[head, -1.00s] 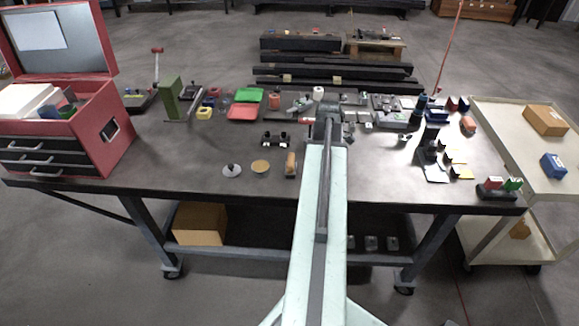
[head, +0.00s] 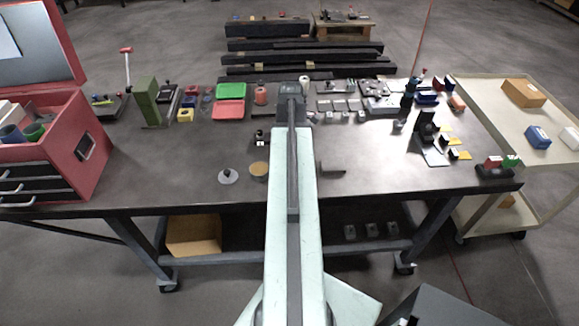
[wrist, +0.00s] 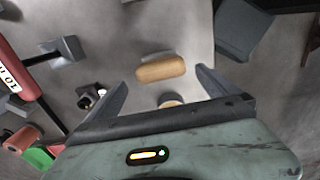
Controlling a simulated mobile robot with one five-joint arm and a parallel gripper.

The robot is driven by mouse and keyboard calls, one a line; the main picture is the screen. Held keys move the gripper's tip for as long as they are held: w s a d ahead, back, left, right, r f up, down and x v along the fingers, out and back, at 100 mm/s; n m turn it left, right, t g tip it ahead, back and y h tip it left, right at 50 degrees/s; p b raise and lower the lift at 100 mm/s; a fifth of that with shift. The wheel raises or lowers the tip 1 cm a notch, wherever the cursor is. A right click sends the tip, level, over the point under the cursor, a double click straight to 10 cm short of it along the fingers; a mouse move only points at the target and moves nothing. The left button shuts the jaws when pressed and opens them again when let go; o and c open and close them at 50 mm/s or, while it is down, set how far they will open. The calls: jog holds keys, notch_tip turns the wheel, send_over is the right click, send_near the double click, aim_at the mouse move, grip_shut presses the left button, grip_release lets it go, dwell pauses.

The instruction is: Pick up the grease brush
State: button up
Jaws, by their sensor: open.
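The tan, rounded handle of what looks like the grease brush (wrist: 160,69) lies on the grey table in the wrist view. A paler grey part shows along its upper side. My gripper (wrist: 161,78) is open, with one finger on each side of the handle and a gap at both ends. I cannot tell how far above the table the fingers are.
A red toolbox (head: 84,150) is at far left. Green and red trays (head: 230,91) lie behind. The front right table area is mostly clear.

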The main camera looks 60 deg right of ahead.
jog(key=f+b, duration=0.7)
jog(key=f, duration=0.1)
jog(key=shift+s, duration=0.25)
jog(key=shift+r, duration=0.2)
jog(key=c, duration=1.5)
notch_tip(320, 180, up, 10)
jog(key=p, duration=1)
jog(key=shift+r, duration=0.15)
